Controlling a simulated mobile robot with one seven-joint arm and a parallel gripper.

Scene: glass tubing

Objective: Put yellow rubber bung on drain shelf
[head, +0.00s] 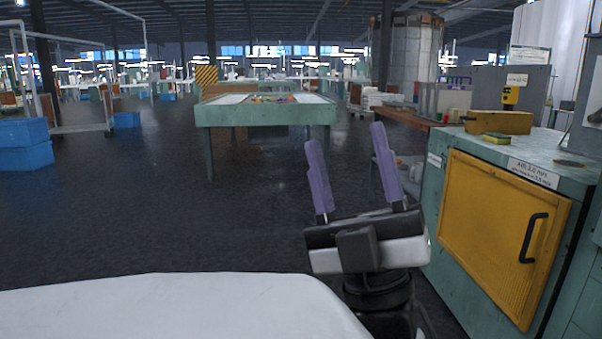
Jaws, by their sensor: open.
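My gripper (346,140) is open and empty, its two purple fingers pointing up and away in the lower middle of the head view. It is held in the air, left of the green cabinet. I cannot make out the yellow rubber bung for certain. Small coloured items (272,98), some orange or yellow, lie on the pale green table (256,115) beyond my gripper, too small to tell apart. No drain shelf can be clearly identified.
A green cabinet (435,185) with a yellow door (503,230) stands close at right, a yellow block (497,122) and a sponge (496,138) on top. A brown bench (405,118) stands behind it. Blue crates (25,150) are at left. Dark floor (150,215) between is clear.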

